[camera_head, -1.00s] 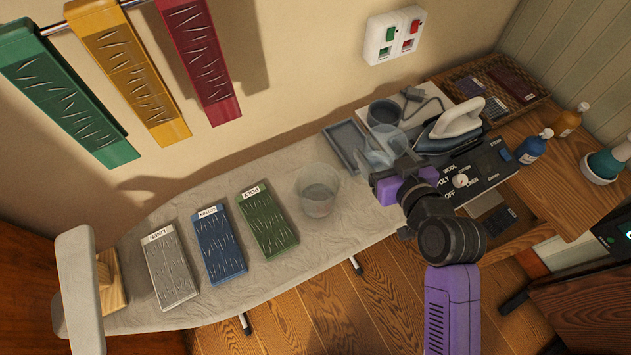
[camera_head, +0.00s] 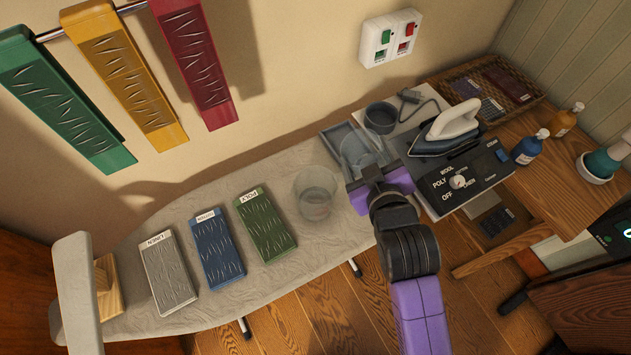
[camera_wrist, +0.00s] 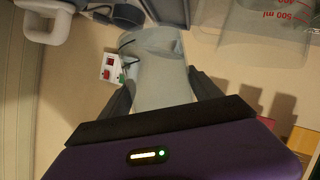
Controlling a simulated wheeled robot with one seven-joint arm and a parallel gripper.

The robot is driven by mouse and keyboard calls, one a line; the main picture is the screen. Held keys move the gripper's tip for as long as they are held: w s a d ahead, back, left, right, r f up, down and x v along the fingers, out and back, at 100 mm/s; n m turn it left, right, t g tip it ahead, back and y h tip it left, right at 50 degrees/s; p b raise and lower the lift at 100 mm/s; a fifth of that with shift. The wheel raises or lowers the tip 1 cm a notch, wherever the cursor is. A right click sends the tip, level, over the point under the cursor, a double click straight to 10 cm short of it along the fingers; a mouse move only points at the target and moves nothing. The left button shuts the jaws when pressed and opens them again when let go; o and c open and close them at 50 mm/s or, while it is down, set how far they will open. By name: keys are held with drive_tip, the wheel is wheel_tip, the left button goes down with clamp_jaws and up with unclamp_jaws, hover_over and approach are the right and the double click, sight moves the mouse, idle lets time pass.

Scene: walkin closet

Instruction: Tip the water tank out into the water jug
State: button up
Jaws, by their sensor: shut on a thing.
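The water tank (camera_head: 358,152) is a clear, pale container; it also shows in the wrist view (camera_wrist: 158,68). My gripper (camera_head: 372,178) is shut on it, with one dark finger on each side in the wrist view (camera_wrist: 162,92). The tank is held just right of the water jug, over the right part of the ironing board. The water jug (camera_head: 316,190) is a clear, wide-mouthed vessel standing upright on the board. Its red 500 ml marks show at the top right of the wrist view (camera_wrist: 262,28). I cannot make out the water level in the tank.
Three labelled blocks, grey (camera_head: 170,272), blue (camera_head: 219,250) and green (camera_head: 265,225), lie left of the jug. The iron (camera_head: 447,128), a dark cup (camera_head: 381,117) and a control panel (camera_head: 462,180) are to the right. A blue-grey tray (camera_head: 338,138) lies behind the tank.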

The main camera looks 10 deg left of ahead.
sight(347, 160)
drive_tip(key=shift+s+a+r, duration=0.1)
drive_tip(key=shift+a+r, duration=0.15)
drive_tip(key=shift+s+a+f+n+h, duration=0.2)
drive_tip(key=shift+a+f+n+h, duration=0.3)
drive_tip(key=shift+n, duration=0.3)
drive_tip(key=shift+a+r+n+t+h+b, duration=0.15)
drive_tip(key=shift+r+n+t+h+b, duration=0.15)
drive_tip(key=shift+r+n+t+b, duration=0.35)
drive_tip(key=shift+f+n+b, duration=0.25)
drive_tip(key=shift+f+b, duration=0.45)
drive_tip(key=shift+b, duration=0.45)
drive_tip(key=shift+n+t+h+b, duration=0.45)
drive_tip(key=shift+n+h+b, duration=0.15)
drive_tip(key=shift+n+b, duration=0.5)
drive_tip(key=shift+a+r+n+b, duration=0.15)
drive_tip(key=shift+r+n+b, duration=0.2)
drive_tip(key=shift+r+n, duration=0.2)
drive_tip(key=shift+s+a+r+t+h, duration=0.15)
drive_tip(key=shift+a+r+t+h, duration=0.05)
drive_tip(key=shift+a+t+h, duration=0.1)
drive_tip(key=shift+s+a+r+n+b, duration=0.25)
drive_tip(key=shift+a+n+b, duration=0.25)
drive_tip(key=shift+n+b, duration=0.2)
drive_tip(key=shift+a+f+n+t+b, duration=0.1)
drive_tip(key=shift+f+n+t+b, duration=0.15)
drive_tip(key=shift+t+b, duration=0.1)
